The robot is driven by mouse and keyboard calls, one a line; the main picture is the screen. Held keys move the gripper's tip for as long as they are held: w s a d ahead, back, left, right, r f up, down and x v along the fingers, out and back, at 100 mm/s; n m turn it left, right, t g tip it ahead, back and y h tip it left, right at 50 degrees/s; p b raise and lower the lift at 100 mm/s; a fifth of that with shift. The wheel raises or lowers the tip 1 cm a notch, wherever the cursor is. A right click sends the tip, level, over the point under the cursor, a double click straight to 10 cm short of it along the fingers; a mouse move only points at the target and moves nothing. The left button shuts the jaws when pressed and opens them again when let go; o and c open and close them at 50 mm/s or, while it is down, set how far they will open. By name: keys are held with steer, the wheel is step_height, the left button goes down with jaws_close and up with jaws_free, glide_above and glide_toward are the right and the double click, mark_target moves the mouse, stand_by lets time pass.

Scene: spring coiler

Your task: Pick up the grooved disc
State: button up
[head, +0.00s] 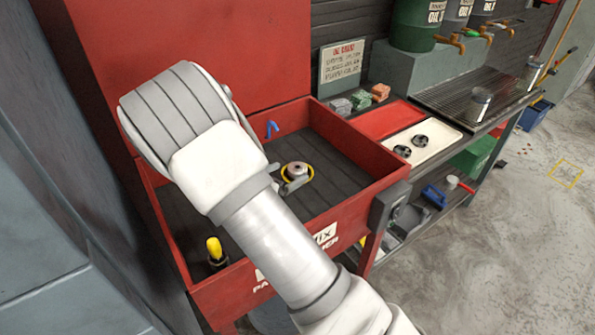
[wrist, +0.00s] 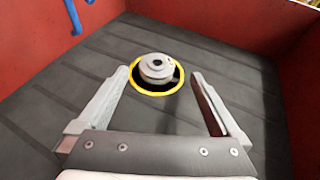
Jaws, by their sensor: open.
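The grooved disc (wrist: 157,68) is a small grey metal piece with a hole in its top. It rests inside a yellow ring (wrist: 158,92) marked on the dark floor of the red basin. It also shows in the head view (head: 297,170), partly behind my gripper. My gripper (wrist: 160,82) is open, with one finger to the left and one to the right of the ring's near side. The disc lies just beyond the fingertips, roughly centred between them. I see no contact. In the head view my gripper (head: 288,184) is mostly hidden behind my arm.
The red basin (head: 350,205) has raised walls around the disc. A blue hook-like spout (head: 272,127) stands at the back, and a yellow-topped item (head: 214,248) at the front left. A cream tray (head: 425,150) with two dark round parts lies to the right, outside the basin.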

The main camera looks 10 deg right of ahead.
mark_target(295, 169)
steer(key=x, duration=0.2)
steer(key=b+x, duration=0.1)
steer(key=x, duration=0.1)
steer(key=shift+w+a+f, duration=0.1)
steer(key=shift+w+f, duration=0.1)
steer(key=shift+f, duration=0.15)
steer(key=shift+w+d, duration=0.25)
steer(key=shift+w, duration=0.05)
jaws_close()
